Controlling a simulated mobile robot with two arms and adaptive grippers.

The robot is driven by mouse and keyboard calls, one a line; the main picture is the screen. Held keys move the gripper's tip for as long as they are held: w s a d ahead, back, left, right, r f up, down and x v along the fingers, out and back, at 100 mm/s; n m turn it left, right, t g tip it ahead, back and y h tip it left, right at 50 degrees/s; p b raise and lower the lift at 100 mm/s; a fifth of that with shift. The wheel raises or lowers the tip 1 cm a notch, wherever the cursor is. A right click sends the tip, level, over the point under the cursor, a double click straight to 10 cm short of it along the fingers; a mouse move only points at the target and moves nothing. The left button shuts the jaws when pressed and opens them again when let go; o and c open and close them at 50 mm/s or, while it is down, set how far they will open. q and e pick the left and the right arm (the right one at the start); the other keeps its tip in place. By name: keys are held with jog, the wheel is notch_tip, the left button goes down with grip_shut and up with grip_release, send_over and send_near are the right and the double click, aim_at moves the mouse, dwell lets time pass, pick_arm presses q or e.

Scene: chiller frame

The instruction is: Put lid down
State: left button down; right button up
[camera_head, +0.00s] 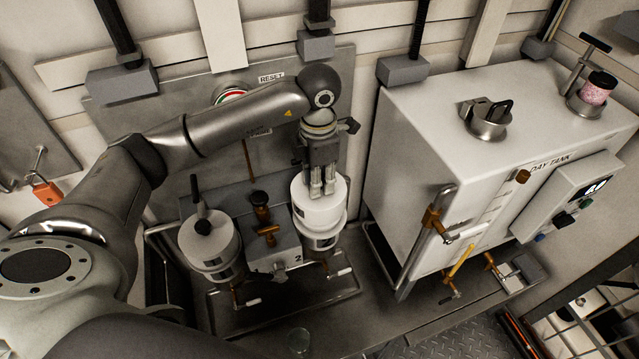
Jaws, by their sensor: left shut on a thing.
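My left gripper (322,190) reaches in from the left and points down. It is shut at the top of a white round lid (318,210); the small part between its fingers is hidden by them. The lid is over the right-hand white canister (321,241), beside the label "2", and looks about level. I cannot tell whether it rests fully on the canister or sits slightly above it. The left-hand canister (210,255) has a white top with a dark knob and an upright handle. My right gripper is not in view.
A valve block (272,247) with brass fittings stands between the canisters. A large white box marked "DAY TANK" (455,130) stands close on the right. A metal tray (345,288) lies below.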

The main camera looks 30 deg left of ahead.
pick_arm(q)
jog(key=shift+w+f, duration=0.25)
jog(key=shift+f, duration=0.05)
notch_tip(320, 180, down, 2)
jog(key=shift+f+p, duration=0.1)
jog(key=shift+p, duration=0.9)
jog(key=shift+f, duration=0.5)
jog(key=shift+f+b, duration=0.6)
jog(key=shift+b, duration=0.1)
jog(key=c, duration=1.1)
grip_release()
jog(key=shift+c, duration=0.2)
jog(key=shift+r, duration=0.1)
